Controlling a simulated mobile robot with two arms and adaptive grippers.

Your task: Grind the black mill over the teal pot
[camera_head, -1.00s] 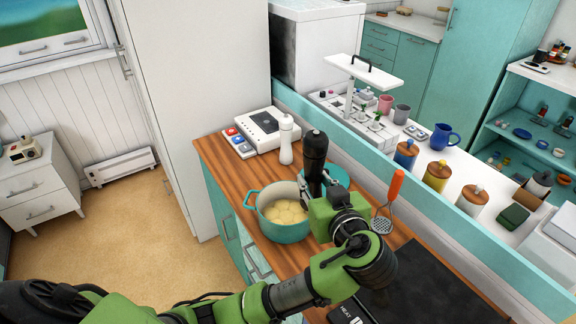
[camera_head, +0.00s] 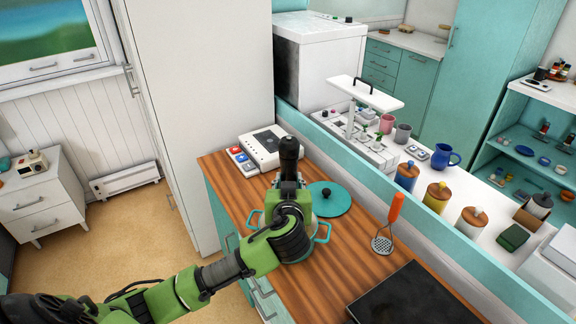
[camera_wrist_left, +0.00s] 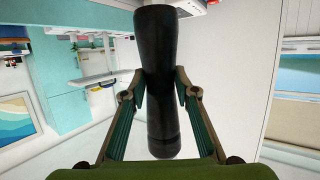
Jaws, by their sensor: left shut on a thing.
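My left gripper (camera_head: 287,178) is shut on the black mill (camera_head: 289,150), whose top stands out above the fingers in the head view. In the left wrist view the mill (camera_wrist_left: 160,85) is between the two fingers and looks upright along its length. The teal pot (camera_head: 325,232) is on the wooden counter, mostly hidden behind my left gripper and forearm; a handle and part of its rim show. The gripper and mill appear over the pot in the head view; the height of the gap is hidden. My right gripper is not in view.
The teal lid (camera_head: 329,199) lies on the counter right of the pot. A masher with an orange handle (camera_head: 395,207) lies further right, near a dark hob (camera_head: 415,296). A white appliance (camera_head: 268,148) stands behind. A raised teal-sided ledge (camera_head: 350,165) runs along the counter's back.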

